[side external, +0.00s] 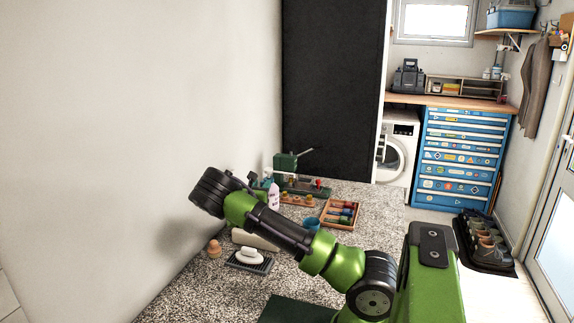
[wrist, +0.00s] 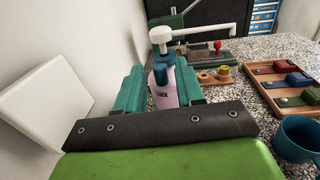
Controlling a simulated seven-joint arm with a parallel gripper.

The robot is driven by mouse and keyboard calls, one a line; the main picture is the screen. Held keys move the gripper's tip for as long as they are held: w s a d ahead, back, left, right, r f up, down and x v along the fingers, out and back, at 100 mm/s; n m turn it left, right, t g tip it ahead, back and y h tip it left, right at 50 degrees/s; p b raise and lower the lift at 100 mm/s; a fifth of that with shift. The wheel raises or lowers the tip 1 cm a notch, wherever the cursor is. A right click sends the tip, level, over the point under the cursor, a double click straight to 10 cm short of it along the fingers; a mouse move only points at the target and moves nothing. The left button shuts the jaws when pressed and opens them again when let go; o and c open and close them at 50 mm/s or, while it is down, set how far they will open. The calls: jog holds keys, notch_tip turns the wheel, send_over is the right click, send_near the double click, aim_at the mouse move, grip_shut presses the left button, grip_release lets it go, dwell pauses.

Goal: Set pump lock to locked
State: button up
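The pump bottle (wrist: 165,98) stands upright on the speckled counter, with a pale pink body marked "LOCK", a dark teal collar (wrist: 162,70) and a white pump head (wrist: 160,34) whose spout points right. It also shows in the side view (side external: 274,196). My gripper (wrist: 161,80) is open, its two teal fingers spread to the left and right of the bottle's outline in the wrist view. I cannot tell whether either finger touches the bottle. The lower part of the bottle is hidden by my gripper in the wrist view.
A wooden tray (side external: 341,228) with coloured blocks and a blue cup (side external: 311,223) stand to the right. A green device (side external: 286,162) with a lever is behind. A soap dish (side external: 248,262) is in front. The wall is close on the left; a white board (wrist: 42,100) leans there.

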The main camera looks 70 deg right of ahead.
jog(key=shift+w+d, duration=0.15)
jog(key=shift+d, duration=1.15)
grip_shut()
jog(key=shift+w+r+m+g, duration=0.15)
jog(key=shift+w+m+g, duration=0.2)
jog(key=shift+g, duration=0.35)
jog(key=shift+w+d+m+g, duration=0.1)
jog(key=shift+w+m+g, duration=0.1)
jog(key=shift+m+g, duration=0.6)
jog(key=shift+w+m+g, duration=0.2)
jog(key=shift+m+g, duration=0.25)
jog(key=shift+g, duration=0.55)
grip_release()
